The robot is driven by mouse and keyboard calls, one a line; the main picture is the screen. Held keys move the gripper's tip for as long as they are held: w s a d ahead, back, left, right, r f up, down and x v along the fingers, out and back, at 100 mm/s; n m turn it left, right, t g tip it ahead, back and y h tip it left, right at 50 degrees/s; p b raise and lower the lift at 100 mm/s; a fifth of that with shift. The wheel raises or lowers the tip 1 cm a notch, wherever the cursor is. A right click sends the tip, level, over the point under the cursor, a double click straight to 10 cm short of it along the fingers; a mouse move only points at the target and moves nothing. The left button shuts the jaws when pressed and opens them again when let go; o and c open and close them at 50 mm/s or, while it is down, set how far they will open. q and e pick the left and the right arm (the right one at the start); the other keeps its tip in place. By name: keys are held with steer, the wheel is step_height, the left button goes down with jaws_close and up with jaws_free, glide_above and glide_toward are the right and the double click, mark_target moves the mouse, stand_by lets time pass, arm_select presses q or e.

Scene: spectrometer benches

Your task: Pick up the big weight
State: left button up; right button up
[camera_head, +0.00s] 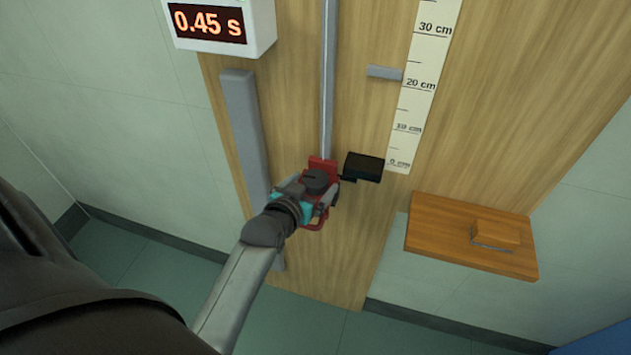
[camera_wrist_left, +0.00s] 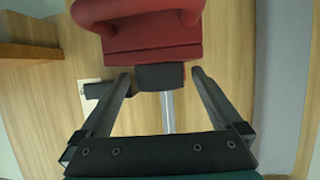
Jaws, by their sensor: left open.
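A red block with a loop handle, which may be the big weight, is at the lower end of the metal rail (camera_head: 328,80). In the head view my left gripper (camera_head: 318,190) covers much of it, and red parts (camera_head: 322,164) show around the gripper. In the left wrist view the red body (camera_wrist_left: 152,42) is just beyond the fingertips, its handle (camera_wrist_left: 95,12) at the top edge. My left gripper (camera_wrist_left: 162,80) is open, with a small dark block (camera_wrist_left: 160,77) in line between its fingertips. I cannot tell whether the fingers touch anything. My right gripper is not in view.
A black box (camera_head: 364,167) sits close right of the gripper, near the ruler's (camera_head: 413,90) zero. A grey bar (camera_head: 245,140) runs down the board's left side. A wooden shelf (camera_head: 440,232) with a small wooden block (camera_head: 496,233) is at the right. A timer (camera_head: 210,22) reads 0.45 s.

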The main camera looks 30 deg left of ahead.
arm_select(q)
steer(key=c, duration=1.5)
steer(key=shift+r, duration=0.15)
